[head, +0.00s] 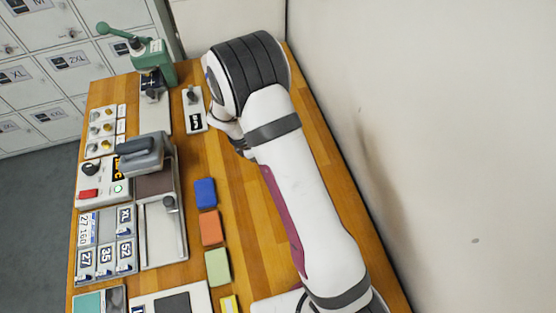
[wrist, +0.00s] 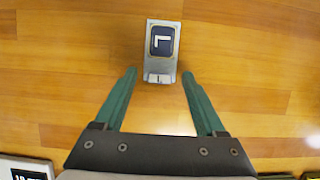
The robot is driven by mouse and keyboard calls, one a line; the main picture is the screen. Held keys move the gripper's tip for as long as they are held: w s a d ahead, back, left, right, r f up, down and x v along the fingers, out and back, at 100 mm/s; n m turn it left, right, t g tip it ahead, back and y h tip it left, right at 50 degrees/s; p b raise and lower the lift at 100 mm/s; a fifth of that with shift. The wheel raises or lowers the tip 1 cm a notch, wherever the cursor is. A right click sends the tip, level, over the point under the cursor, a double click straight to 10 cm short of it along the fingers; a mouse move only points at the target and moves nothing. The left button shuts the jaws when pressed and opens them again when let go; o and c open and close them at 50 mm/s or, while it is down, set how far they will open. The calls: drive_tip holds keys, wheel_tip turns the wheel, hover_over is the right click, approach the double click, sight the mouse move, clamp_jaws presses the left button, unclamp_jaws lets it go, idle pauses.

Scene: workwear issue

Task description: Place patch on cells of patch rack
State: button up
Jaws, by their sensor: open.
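A dark navy patch (wrist: 162,41) with a white L-shaped mark lies on a small grey metal holder (wrist: 158,77) in the wrist view. My gripper (wrist: 159,73) is open and empty. Its two green fingers point toward the holder, one on each side of its near end, apart from it. In the head view my arm hides the gripper's fingers and this holder. The patch rack (head: 104,241) is a grey rack at the left edge of the table, with several cells showing dark labels such as XL, 35 and 27.
A heat press (head: 140,155) and a green lever press (head: 155,65) stand on the wooden table. Blue (head: 205,193), orange (head: 211,228) and green (head: 217,266) blocks lie in a row. A wall is on the right. Bare wood surrounds the holder.

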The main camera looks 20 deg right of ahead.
clamp_jaws()
idle(0.3)
drive_tip(key=shift+r, duration=0.1)
